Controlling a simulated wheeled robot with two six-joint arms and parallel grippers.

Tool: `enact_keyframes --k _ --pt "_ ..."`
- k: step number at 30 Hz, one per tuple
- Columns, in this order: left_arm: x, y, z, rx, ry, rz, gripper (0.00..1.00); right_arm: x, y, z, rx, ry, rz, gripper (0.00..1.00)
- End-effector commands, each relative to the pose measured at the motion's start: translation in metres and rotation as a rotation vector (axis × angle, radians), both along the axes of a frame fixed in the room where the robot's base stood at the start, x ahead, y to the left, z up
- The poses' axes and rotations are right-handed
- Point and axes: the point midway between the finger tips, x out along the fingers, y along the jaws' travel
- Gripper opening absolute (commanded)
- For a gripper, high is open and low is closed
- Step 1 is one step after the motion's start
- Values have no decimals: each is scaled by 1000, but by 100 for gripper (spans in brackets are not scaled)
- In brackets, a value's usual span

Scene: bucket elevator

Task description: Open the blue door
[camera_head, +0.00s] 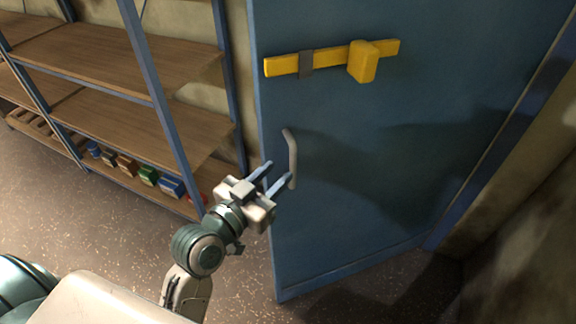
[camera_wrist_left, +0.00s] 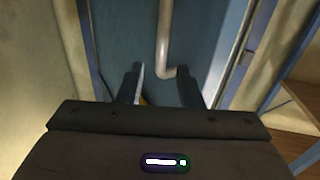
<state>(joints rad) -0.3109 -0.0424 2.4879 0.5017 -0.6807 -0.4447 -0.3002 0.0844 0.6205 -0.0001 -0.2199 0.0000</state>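The blue door (camera_head: 350,140) fills the middle and right of the head view. Its pale bar handle (camera_head: 291,158) stands upright near the door's left edge. My left gripper (camera_head: 279,171) is open at the handle's lower part, with its fingers apart. In the left wrist view, the handle (camera_wrist_left: 164,45) lines up with the gap between the fingers of the gripper (camera_wrist_left: 160,78), and its bent lower end shows there. I cannot tell whether the fingers touch it. A yellow bar with a block (camera_head: 364,62) crosses the door above the handle. My right gripper is not in view.
A shelf unit (camera_head: 165,60) with wooden boards and blue posts stands left of the door. Small coloured boxes (camera_head: 148,176) sit on its lowest board. A wall (camera_head: 530,200) borders the door on the right. Speckled floor (camera_head: 235,275) is clear at the door's left edge.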

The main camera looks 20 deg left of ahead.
Motion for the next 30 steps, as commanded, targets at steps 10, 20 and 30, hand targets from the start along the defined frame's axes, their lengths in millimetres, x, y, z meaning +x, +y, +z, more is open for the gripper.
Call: enact_keyframes --k 10,20,30 --pt "-32 9 2 -1 1 -2 33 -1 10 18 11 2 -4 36" --pt "-34 10 1 -1 -1 -1 33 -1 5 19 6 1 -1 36" --pt "-11 18 -73 4 125 32 0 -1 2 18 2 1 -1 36"
